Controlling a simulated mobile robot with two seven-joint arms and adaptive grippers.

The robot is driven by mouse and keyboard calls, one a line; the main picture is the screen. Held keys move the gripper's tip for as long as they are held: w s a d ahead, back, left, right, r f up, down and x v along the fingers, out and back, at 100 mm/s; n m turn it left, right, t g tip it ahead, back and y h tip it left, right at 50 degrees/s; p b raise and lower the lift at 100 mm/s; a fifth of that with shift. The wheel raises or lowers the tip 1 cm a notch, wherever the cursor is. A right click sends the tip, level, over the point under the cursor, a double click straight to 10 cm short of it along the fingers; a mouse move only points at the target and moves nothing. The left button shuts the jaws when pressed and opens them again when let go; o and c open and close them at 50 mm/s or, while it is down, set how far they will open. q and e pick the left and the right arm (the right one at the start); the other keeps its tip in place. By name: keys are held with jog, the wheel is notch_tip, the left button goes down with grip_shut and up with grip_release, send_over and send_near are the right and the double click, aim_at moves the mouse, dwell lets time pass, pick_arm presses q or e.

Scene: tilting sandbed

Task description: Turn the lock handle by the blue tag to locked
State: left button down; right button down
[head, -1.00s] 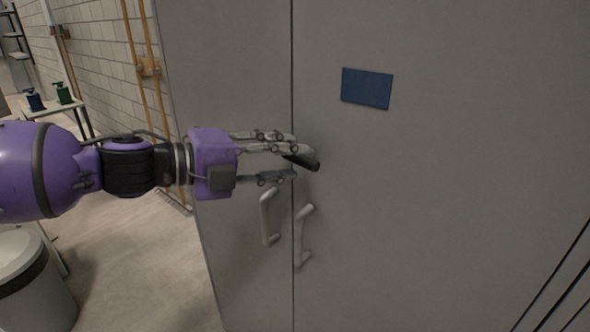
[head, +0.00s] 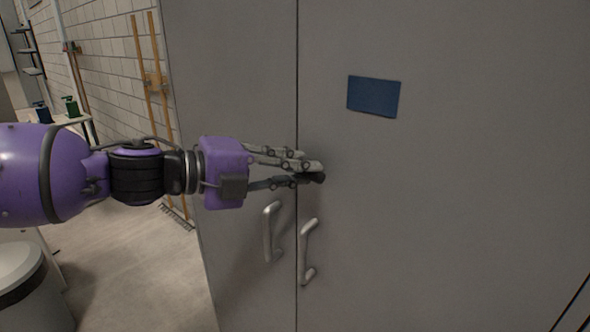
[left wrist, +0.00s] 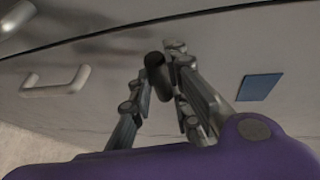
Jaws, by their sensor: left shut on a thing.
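The blue tag (head: 373,97) is on the right door of a grey cabinet, up and right of the lock handle. It also shows in the left wrist view (left wrist: 259,87). The lock handle (head: 319,178) is short and dark, near the door seam. Its dark end also shows in the left wrist view (left wrist: 158,76). My left gripper (head: 307,173) is shut on the lock handle, one finger above and one below. The fingers hide most of the handle, so its exact angle is hard to tell. My right gripper is not in view.
Two pale pull handles, a left one (head: 271,232) and a right one (head: 308,252), sit just below my gripper on either side of the seam. A white bin (head: 30,280) and a small table with pump bottles (head: 71,106) stand at the left.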

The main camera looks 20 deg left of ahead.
pick_arm(q)
jog(key=shift+n+h, duration=0.3)
jog(key=shift+n, duration=0.1)
jog(key=c, duration=1.7)
grip_release()
jog(key=shift+o, duration=0.2)
